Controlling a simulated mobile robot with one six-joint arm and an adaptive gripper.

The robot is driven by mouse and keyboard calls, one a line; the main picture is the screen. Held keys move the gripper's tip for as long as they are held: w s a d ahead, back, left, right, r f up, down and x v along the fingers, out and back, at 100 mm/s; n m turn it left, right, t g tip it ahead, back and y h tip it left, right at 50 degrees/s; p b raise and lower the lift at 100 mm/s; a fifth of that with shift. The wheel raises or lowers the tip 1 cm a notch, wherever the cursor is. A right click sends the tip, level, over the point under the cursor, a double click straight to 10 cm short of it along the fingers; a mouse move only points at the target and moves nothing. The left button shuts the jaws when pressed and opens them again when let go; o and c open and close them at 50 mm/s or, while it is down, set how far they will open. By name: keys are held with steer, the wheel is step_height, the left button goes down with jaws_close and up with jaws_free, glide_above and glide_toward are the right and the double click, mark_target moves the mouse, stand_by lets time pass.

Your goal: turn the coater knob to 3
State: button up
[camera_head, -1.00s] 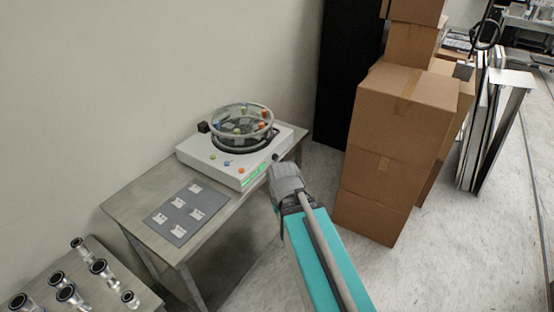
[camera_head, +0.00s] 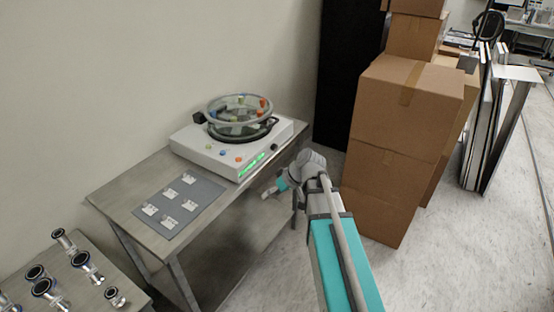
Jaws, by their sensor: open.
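The coater (camera_head: 190,146) is a white box with a clear round bowl (camera_head: 240,112) on top, standing on a grey metal table. Small orange, blue and pale knobs (camera_head: 222,153) sit along its sloped front top. A green lit display (camera_head: 251,165) is on its front face, with a dark round knob (camera_head: 274,147) to the right of it. Any numbers are too small to read. My gripper (camera_head: 267,194) is small in view, in front of and below the coater's front edge. It is open, apart from the coater, and appears empty. My wrist partly hides it.
A dark grey mat (camera_head: 196,194) with several small pale squares lies on the table, left of the coater. Several metal pipe fittings (camera_head: 88,264) lie on a nearer table. Stacked cardboard boxes (camera_head: 394,166) stand close to the right of my arm.

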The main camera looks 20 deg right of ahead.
steer(key=w+d+f+n+t+y+b, duration=0.2)
steer(key=w+d+t+y+b, duration=0.2)
steer(key=w+d+b, duration=0.4)
steer(key=n+t+y+b, duration=0.1)
steer(key=n+t+b, duration=0.1)
steer(key=t+b, duration=0.4)
glide_toward(276, 148)
steer(key=v, duration=0.4)
steer(key=shift+d+f, duration=0.2)
steer(key=shift+w+a, duration=0.1)
steer(key=x, duration=1.3)
steer(key=shift+w+a+r, duration=0.15)
steer(key=shift+a+r, duration=0.05)
steer(key=shift+a, duration=0.05)
jaws_close()
